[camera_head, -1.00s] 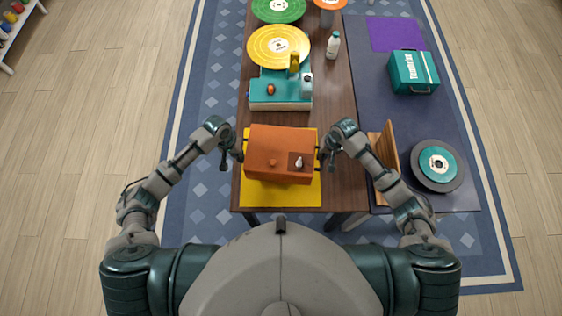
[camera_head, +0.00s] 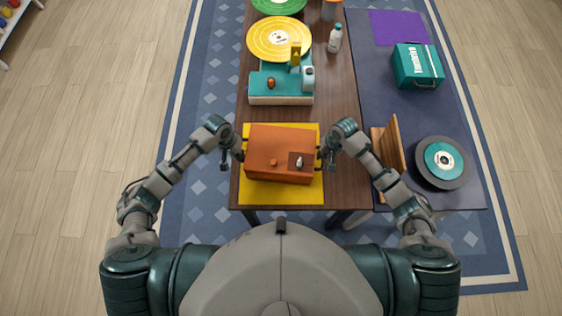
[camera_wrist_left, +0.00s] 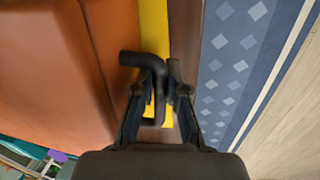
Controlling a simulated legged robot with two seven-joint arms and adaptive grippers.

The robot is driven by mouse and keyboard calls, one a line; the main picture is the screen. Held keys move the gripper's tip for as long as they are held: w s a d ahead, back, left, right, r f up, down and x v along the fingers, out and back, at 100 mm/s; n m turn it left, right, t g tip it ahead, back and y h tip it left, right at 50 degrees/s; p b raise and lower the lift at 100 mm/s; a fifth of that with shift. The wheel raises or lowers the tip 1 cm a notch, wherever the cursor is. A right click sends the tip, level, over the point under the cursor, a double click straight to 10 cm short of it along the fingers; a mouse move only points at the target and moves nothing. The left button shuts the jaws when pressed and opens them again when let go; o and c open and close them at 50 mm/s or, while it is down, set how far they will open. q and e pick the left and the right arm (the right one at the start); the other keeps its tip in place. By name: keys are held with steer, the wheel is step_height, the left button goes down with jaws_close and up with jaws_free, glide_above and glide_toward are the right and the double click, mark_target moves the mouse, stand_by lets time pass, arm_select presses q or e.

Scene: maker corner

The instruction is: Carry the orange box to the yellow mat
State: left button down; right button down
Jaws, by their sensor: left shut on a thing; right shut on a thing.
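The orange box (camera_head: 281,142) is between my two grippers in the head view, over the yellow mat (camera_head: 282,194) on the brown table. Mat shows around its edges; whether the box touches the mat or hangs just above it I cannot tell. My left gripper (camera_head: 238,152) is shut on the dark handle at the box's left side. In the left wrist view the fingers (camera_wrist_left: 160,92) close around this bent black handle (camera_wrist_left: 145,62), beside the orange wall (camera_wrist_left: 55,70). My right gripper (camera_head: 325,155) is at the box's right side, shut on its handle, which is mostly hidden.
Behind the box stands a teal machine (camera_head: 281,84) with a yellow disc (camera_head: 279,38) behind it and a white bottle (camera_head: 335,38) nearby. On the dark right table are a wooden stand (camera_head: 391,148), a teal disc (camera_head: 445,160), a teal case (camera_head: 417,66) and a purple mat (camera_head: 399,27).

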arm_select(q)
steer(key=shift+a+f, duration=0.3)
steer(key=shift+f, duration=0.2)
arm_select(e)
steer(key=shift+d+f, duration=0.15)
steer(key=shift+f, duration=0.3)
arm_select(q)
steer(key=c, duration=1.2)
jaws_free()
steer(key=shift+s+r, duration=0.1)
arm_select(e)
steer(key=c, duration=1.2)
jaws_free()
steer(key=shift+r, duration=0.15)
arm_select(q)
steer(key=shift+d, duration=0.2)
steer(key=shift+r, duration=0.1)
arm_select(e)
steer(key=shift+r, duration=0.3)
arm_select(q)
step_height(320, 180, up, 12)
steer(key=a, duration=0.2)
steer(key=shift+f, duration=0.2)
arm_select(e)
step_height(320, 180, up, 11)
steer(key=d, duration=0.1)
steer(key=shift+s+d, duration=0.2)
steer(key=shift+d, duration=0.2)
